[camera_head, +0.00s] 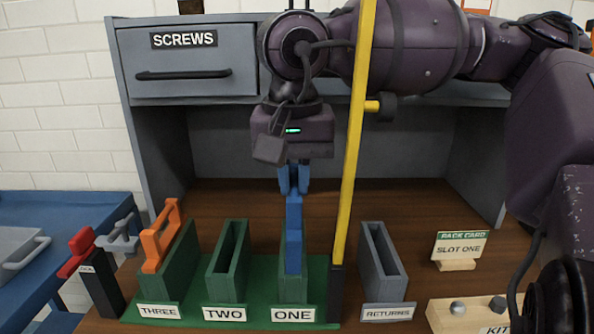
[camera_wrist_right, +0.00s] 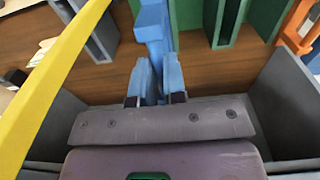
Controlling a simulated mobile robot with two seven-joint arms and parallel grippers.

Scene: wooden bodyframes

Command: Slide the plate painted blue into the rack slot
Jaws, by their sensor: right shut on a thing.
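The blue plate (camera_head: 293,238) hangs upright from my right gripper (camera_head: 293,188), whose fingers are shut on its top end. Its lower end overlaps the opening of the green slot marked ONE (camera_head: 285,285); how deep it sits there I cannot tell. The wrist view also shows the blue plate (camera_wrist_right: 153,25) between the fingers (camera_wrist_right: 153,80), close beside green rack walls (camera_wrist_right: 187,14). The green rack (camera_head: 190,318) also has an empty slot TWO (camera_head: 226,282) and slot THREE (camera_head: 158,290), which holds an orange plate (camera_head: 160,238). My left gripper is out of view.
A yellow post (camera_head: 352,140) stands just right of the gripper and slot ONE. A grey RETURNS slot (camera_head: 383,265) is right of it. A card reading SLOT ONE (camera_head: 460,245) and a wooden kit block (camera_head: 470,315) are further right. A SCREWS drawer (camera_head: 188,62) is above left.

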